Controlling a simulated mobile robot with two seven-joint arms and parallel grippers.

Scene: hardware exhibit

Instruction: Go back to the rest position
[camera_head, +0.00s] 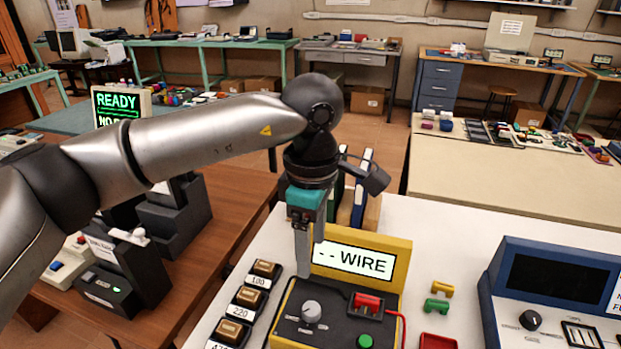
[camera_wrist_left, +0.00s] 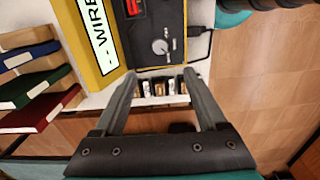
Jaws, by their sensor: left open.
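My left arm comes in from the left in the head view and bends down at the elbow. My left gripper (camera_head: 305,262) points down over the back left part of a black tester panel with a yellow sign (camera_head: 392,248) reading "- - WIRE". In the left wrist view my left gripper (camera_wrist_left: 160,78) has its two fingers wide apart with nothing between them. The panel carries a grey knob (camera_head: 311,311), a red part (camera_head: 368,303) and a green button (camera_head: 365,341). My right gripper is not seen.
Several labelled blocks (camera_head: 249,297) line the table's left edge. Yellow (camera_head: 442,289) and green (camera_head: 437,306) pieces and a blue device (camera_head: 555,290) are to the right. Binders (camera_head: 361,190) stand behind the gripper. A brown table with a "READY" screen (camera_head: 118,106) is at left.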

